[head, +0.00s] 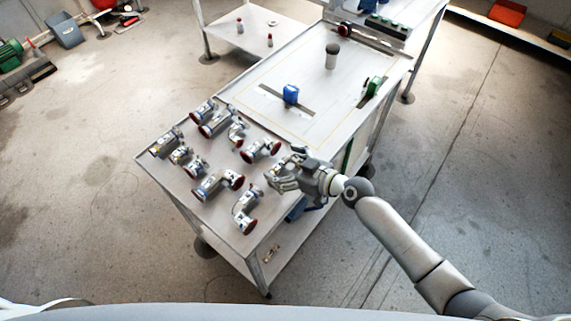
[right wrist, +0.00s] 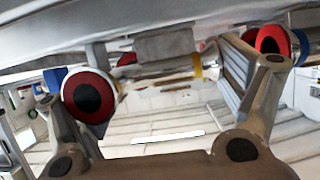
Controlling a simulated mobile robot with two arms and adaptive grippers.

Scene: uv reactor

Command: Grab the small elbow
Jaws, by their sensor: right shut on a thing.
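My right gripper (head: 277,180) is over the right edge of the metal table, beside the rows of pipe fittings. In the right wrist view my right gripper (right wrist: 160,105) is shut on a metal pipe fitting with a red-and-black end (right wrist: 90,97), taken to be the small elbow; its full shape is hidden. In the head view the hand mostly hides what it holds. Other fittings with red ends lie on the table, including an elbow (head: 245,208) in front and a smaller one (head: 238,132) further back. My left gripper is out of view.
The table (head: 228,235) holds several fittings close together on its left half. A blue block (head: 291,94), a dark-topped cylinder (head: 332,57) and a green part (head: 373,87) are on the far half. A side table (head: 245,38) stands behind.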

